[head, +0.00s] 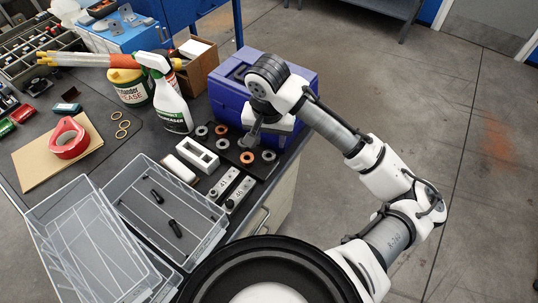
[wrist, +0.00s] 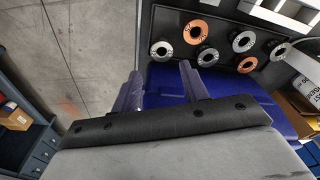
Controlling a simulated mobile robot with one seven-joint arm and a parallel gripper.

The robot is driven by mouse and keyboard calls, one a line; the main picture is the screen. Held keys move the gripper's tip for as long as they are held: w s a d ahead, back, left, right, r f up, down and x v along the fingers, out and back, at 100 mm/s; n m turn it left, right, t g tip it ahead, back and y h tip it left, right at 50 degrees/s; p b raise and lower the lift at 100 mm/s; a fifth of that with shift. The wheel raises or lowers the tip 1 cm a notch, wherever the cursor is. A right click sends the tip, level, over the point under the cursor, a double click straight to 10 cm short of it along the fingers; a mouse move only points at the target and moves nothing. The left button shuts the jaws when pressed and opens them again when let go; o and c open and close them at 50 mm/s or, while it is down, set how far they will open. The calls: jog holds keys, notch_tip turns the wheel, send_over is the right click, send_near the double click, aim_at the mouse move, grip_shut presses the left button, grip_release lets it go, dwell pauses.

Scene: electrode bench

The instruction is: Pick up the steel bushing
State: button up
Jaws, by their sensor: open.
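Several ring-shaped bushings lie on a black board (wrist: 222,22); most are grey steel and two are copper-coloured. One steel bushing (wrist: 162,51) lies nearest my fingertips in the wrist view, and another steel bushing (wrist: 208,57) is to its right. In the head view a steel bushing (head: 268,155) shows at the board's right end, and another steel bushing (head: 202,131) at its far left. My gripper (wrist: 160,69) is open and empty, with its two fingers apart. In the head view my gripper (head: 252,136) is above the board and hides part of it.
A purple case (head: 228,92) stands close behind the board. A spray bottle (head: 172,105) stands to the left. A white block with openings (head: 197,155) and grey bins (head: 205,222) are nearer. The bench's right edge is close, with open floor beyond.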

aim_at(269, 152)
jog(key=shift+w+f+p, duration=0.2)
jog(key=shift+f+p, duration=0.2)
jog(key=shift+f, duration=1.45)
jog(key=shift+w+f+p, duration=0.2)
jog(key=shift+f+p, duration=0.15)
jog(key=shift+f, duration=1.5)
jog(key=c, duration=0.8)
jog(key=shift+o, duration=0.2)
jog(key=shift+r, duration=0.1)
notch_tip(269, 152, up, 20)
jog(key=b, duration=0.1)
